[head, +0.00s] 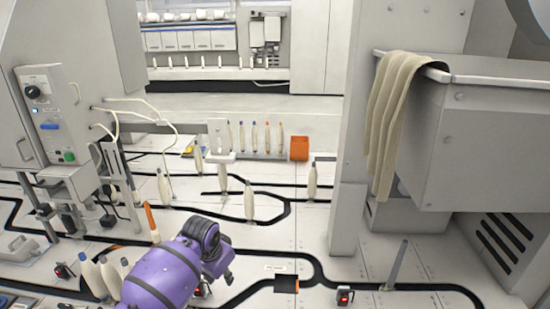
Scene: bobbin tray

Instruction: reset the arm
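My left arm, purple with dark bands, comes in at the bottom left of the head view. Its gripper (227,275) is a small dark shape at the arm's end, turned mostly away, so its fingers do not show clearly. I see nothing held in it. My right gripper is not in view. Cream bobbins (250,201) stand upright on the pale floor beyond the arm. Several more bobbins (112,279) stand close beside the arm at the left, partly hidden by it. One with an orange top (152,224) stands just behind the arm.
A grey control box (49,112) is at the left. A grey bin (490,150) with a cloth (391,115) over its rim stands at the right, beside a pale column (347,215). An orange box (299,148) is farther back. Small black devices (345,295) sit near the front.

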